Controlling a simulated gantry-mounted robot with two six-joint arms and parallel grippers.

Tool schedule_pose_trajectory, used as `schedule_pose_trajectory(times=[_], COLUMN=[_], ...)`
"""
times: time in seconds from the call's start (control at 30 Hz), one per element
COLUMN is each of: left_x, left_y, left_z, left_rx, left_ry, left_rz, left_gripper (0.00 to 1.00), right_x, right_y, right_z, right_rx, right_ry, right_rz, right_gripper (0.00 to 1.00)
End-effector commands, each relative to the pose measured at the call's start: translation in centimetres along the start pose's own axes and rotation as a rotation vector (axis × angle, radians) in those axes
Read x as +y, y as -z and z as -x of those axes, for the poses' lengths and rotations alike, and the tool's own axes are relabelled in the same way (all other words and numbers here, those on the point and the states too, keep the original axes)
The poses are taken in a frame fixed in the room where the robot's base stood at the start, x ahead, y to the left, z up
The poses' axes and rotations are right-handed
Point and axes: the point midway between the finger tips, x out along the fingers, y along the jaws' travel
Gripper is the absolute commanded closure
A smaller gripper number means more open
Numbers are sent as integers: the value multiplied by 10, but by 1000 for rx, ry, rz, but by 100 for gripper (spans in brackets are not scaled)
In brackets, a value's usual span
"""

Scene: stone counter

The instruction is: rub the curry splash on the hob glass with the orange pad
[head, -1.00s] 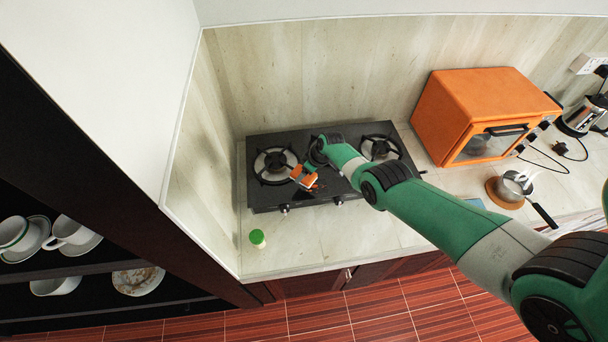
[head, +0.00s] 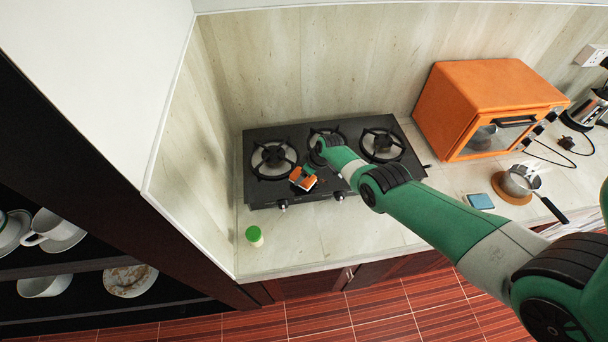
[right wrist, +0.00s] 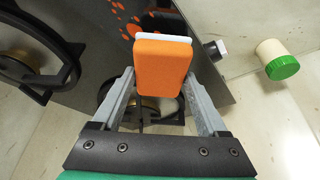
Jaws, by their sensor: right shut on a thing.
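The orange pad (right wrist: 161,72) has a white layer on its far side. My right gripper (right wrist: 160,88) is shut on it, one finger on each side. In the head view the pad (head: 303,179) is over the front middle of the black hob (head: 270,195), between the left and middle burners. The curry splash (right wrist: 125,14) shows in the right wrist view as orange-red spots on the dark glass, just beyond the pad's upper left. Part of it may be hidden behind the pad. I cannot tell whether the pad touches the glass. My left gripper is not in view.
Pan supports (head: 274,158) rise from the hob around the pad. A green-capped jar (head: 254,236) stands on the counter front left. An orange oven (head: 486,105), a blue pad (head: 481,201) and a saucepan (head: 521,181) are to the right. The front counter is mostly clear.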

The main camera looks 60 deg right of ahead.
Motion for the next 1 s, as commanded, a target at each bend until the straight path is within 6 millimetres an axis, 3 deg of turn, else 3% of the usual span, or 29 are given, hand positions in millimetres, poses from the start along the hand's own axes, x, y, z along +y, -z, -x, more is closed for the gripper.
schedule_pose_trajectory(times=[1.0], left_x=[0], left_y=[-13], left_z=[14], left_rx=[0], left_ry=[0], left_rz=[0], left_gripper=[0], right_x=[0], right_y=[-7], right_z=[-17], right_rx=[0], right_ry=[0], right_rz=[0], right_gripper=[76])
